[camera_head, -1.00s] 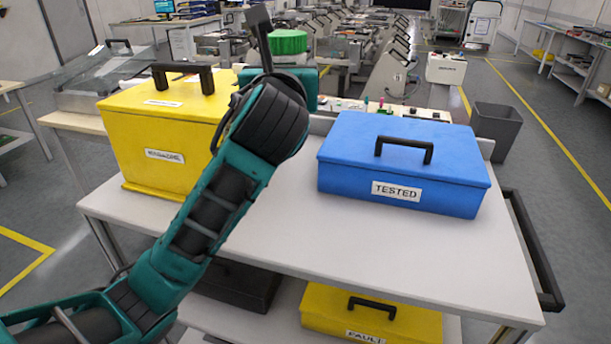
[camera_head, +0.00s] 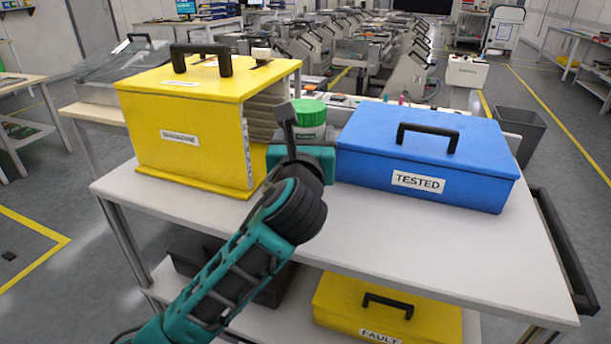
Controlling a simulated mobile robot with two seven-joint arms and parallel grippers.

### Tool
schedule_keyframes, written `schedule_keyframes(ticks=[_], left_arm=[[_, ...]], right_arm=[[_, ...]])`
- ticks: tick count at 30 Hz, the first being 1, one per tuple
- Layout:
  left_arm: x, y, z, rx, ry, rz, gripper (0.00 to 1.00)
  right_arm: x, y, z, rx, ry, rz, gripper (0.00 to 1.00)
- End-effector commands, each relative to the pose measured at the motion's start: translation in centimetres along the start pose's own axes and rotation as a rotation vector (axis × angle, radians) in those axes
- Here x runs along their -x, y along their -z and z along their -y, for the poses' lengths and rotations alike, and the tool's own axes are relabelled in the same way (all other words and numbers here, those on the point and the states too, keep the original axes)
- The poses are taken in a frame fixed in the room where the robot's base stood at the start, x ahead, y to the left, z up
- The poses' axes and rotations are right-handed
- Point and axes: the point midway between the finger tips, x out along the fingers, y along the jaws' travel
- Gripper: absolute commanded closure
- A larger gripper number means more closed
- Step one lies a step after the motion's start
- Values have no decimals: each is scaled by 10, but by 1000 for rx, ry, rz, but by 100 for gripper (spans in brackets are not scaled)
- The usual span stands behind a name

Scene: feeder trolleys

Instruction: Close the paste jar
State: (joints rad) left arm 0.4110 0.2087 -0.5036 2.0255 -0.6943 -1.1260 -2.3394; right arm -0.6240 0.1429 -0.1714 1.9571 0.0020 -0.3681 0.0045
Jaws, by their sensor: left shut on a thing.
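The green ribbed lid (camera_head: 307,109) shows at the top of the paste jar, whose white body with a green label (camera_head: 316,132) stands on the trolley top. The lid looks level and in line with the jar; I cannot tell whether it is fully seated. My left gripper (camera_head: 292,116) is shut on the lid, at its left side. One dark finger shows upright; the other is hidden. The gripper's teal body hides the jar's lower part. My right gripper is not in view.
A yellow box (camera_head: 190,120) stands left of the jar, its right side open on a stack of layers. A blue box (camera_head: 430,150) labelled TESTED stands close on the right. The white trolley top (camera_head: 400,240) is clear in front. A yellow FAULT box (camera_head: 340,300) sits below.

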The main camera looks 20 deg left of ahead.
Motion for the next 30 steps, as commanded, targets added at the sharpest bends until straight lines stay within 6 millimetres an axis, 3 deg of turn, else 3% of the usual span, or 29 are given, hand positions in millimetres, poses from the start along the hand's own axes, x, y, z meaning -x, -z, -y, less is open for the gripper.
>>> schedule_keyframes(ticks=[3,15,24,30], left_arm=[[0,13,0,1,0,4,100],[0,17,0,1,0,4,100],[0,58,0,-1,0,2,100],[0,57,0,1,1,6,100]], right_arm=[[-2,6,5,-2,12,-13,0],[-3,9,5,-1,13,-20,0],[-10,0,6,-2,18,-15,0],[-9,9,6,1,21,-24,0]])
